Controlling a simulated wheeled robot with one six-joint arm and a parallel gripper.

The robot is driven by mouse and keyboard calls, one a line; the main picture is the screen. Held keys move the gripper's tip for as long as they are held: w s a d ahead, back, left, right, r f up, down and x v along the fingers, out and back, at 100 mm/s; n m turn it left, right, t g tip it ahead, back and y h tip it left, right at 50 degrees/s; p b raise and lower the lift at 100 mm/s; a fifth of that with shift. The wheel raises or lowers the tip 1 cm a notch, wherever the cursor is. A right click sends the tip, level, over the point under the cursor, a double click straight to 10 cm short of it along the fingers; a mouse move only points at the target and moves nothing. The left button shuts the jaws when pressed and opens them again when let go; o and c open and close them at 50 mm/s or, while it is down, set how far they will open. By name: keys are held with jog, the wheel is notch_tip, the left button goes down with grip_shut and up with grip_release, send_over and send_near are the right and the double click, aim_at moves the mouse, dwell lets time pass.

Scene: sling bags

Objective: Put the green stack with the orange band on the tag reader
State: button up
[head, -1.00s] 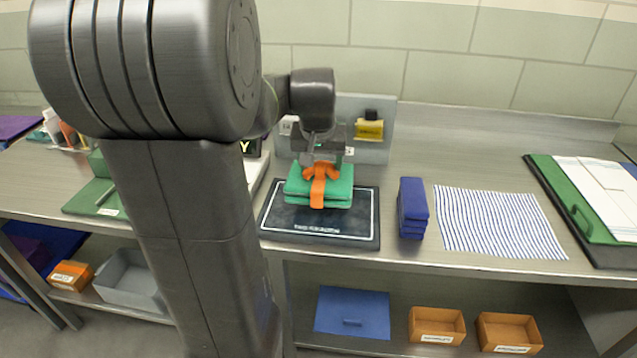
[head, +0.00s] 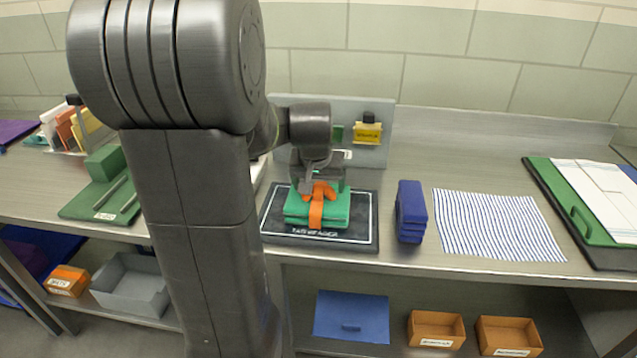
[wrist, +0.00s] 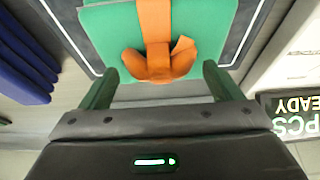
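The green stack (head: 336,213) lies flat on the black tag reader (head: 365,240), inside its white outline as far as I can see. An orange band with a knot (head: 316,211) runs over its middle; the knot also shows in the wrist view (wrist: 158,62). My gripper (head: 317,190) is at the back of the stack, just above it. In the wrist view my gripper (wrist: 162,82) is open, its two fingers apart on either side of the knot, with gaps showing. My arm hides part of the table to the left.
A blue stack (head: 411,212) stands right of the reader, with a striped cloth (head: 495,222) beyond it. A display reading READY (wrist: 290,115) is near the gripper. Boxes sit on the lower shelf.

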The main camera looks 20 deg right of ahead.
jog(key=shift+r, duration=0.1)
jog(key=shift+r, duration=0.2)
jog(key=v, duration=1.1)
jog(key=shift+s+r+p, duration=0.2)
jog(key=shift+r+p, duration=0.1)
jog(key=shift+p, duration=0.05)
jog(key=shift+a, duration=0.1)
